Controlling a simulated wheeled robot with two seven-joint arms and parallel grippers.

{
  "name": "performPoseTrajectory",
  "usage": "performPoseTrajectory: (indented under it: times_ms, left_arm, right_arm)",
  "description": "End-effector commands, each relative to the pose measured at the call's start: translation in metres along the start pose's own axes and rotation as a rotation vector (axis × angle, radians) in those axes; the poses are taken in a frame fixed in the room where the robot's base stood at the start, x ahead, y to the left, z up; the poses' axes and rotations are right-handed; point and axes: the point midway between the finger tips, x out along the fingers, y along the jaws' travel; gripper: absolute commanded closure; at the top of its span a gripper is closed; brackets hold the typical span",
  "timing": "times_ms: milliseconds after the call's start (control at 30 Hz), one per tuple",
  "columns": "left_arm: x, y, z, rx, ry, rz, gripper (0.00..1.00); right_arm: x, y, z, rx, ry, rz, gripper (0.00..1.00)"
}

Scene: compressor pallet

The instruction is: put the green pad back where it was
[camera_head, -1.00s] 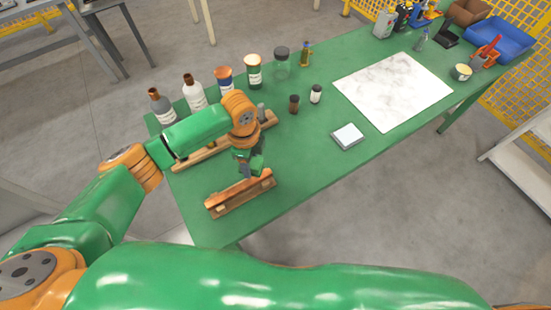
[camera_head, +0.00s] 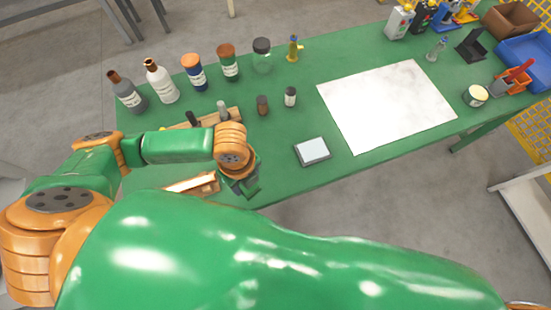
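My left gripper (camera_head: 243,187) hangs over the near left part of the green table, just right of a wooden rack (camera_head: 195,183). It is small and dark, and a green patch shows at its fingers. I cannot tell whether this patch is the green pad, part of the gripper or the table behind. I cannot make out the green pad anywhere else, and green on the green table is hard to separate. My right gripper is out of view; a large green arm link of mine covers the bottom of the picture and hides the table's near edge there.
Several bottles and jars, such as a white bottle (camera_head: 162,84), stand along the table's far left edge. Two small vials (camera_head: 290,97) and a grey scale (camera_head: 312,151) are nearer. A white marbled sheet (camera_head: 385,105) lies mid-table. A blue bin (camera_head: 528,62) is at right.

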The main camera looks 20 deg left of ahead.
Motion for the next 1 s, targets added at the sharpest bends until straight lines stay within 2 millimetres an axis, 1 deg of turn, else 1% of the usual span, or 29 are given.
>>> performPoseTrajectory:
  times_ms: [33,100,167,200,267,300,400,533,600,700,733,767,867,1000]
  left_arm:
    - [0.007,-0.017,0.006,-0.006,-0.001,-0.002,0.97]
    - [0.017,-0.038,0.015,-0.006,-0.002,-0.001,0.97]
    - [0.025,-0.056,0.022,-0.005,0.000,-0.001,0.97]
    - [0.052,-0.065,0.025,-0.002,-0.001,-0.004,0.97]
    - [0.072,-0.076,0.030,0.000,0.000,-0.007,0.97]
    - [0.078,-0.081,0.032,0.000,-0.002,-0.006,0.97]
    - [0.084,-0.090,0.036,0.000,-0.001,-0.005,0.97]
    - [0.086,-0.096,0.039,0.000,0.000,-0.004,0.97]
    - [0.096,-0.100,0.041,-0.001,-0.001,-0.003,0.97]
    - [0.118,-0.099,0.040,0.001,-0.001,-0.003,0.97]
    - [0.121,-0.099,0.040,0.001,0.000,-0.003,0.97]
    - [0.122,-0.099,0.040,0.001,-0.001,-0.003,0.97]
    - [0.115,-0.098,0.040,0.000,-0.001,-0.002,0.97]
    - [0.114,-0.098,0.040,0.000,-0.001,-0.001,0.97]
  right_arm:
    - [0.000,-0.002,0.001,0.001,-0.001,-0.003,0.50]
    - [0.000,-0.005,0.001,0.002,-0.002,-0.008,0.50]
    - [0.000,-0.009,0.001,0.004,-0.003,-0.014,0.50]
    - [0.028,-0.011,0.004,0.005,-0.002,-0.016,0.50]
    - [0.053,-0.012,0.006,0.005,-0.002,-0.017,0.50]
    - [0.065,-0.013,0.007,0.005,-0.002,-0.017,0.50]
    - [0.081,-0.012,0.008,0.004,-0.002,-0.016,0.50]
    - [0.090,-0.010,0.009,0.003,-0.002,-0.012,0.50]
    - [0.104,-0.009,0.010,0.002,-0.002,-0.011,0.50]
    - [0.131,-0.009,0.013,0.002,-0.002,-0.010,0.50]
    - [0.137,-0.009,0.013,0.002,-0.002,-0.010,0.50]
    - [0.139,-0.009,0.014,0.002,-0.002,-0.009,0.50]
    - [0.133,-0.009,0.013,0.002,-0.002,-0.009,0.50]
    - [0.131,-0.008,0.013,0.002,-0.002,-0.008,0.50]
